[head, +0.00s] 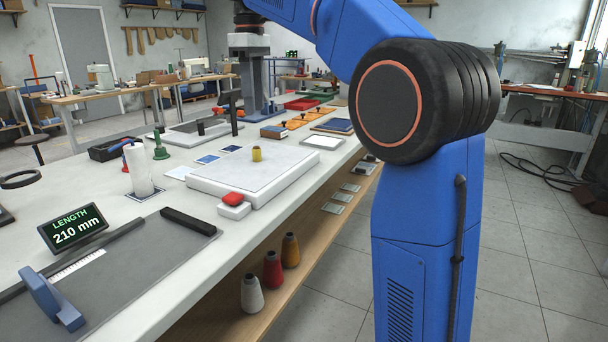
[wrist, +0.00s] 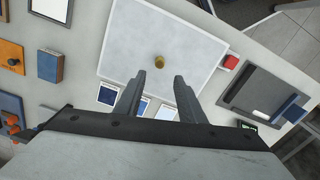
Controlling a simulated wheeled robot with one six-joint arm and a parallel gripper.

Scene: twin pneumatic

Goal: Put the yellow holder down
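The yellow holder (head: 257,154) is a small upright cylinder standing on a pale flat slab (head: 225,177) on the long workbench. The wrist view shows it from above as a small yellow round (wrist: 159,61) on the slab (wrist: 190,45). My gripper (wrist: 159,80) has its two dark fingers well apart with nothing between them. The holder appears just beyond the fingertips, and the gripper is apart from it. The gripper's fingers are not clearly made out in the head view.
A red-topped white block (head: 234,203) sits at the slab's near corner. Blue cards (head: 208,159) lie along its left side. A white roll (head: 138,170) and a length display (head: 73,227) reading 210 mm stand on the bench. Cones of thread (head: 272,269) stand on the lower shelf.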

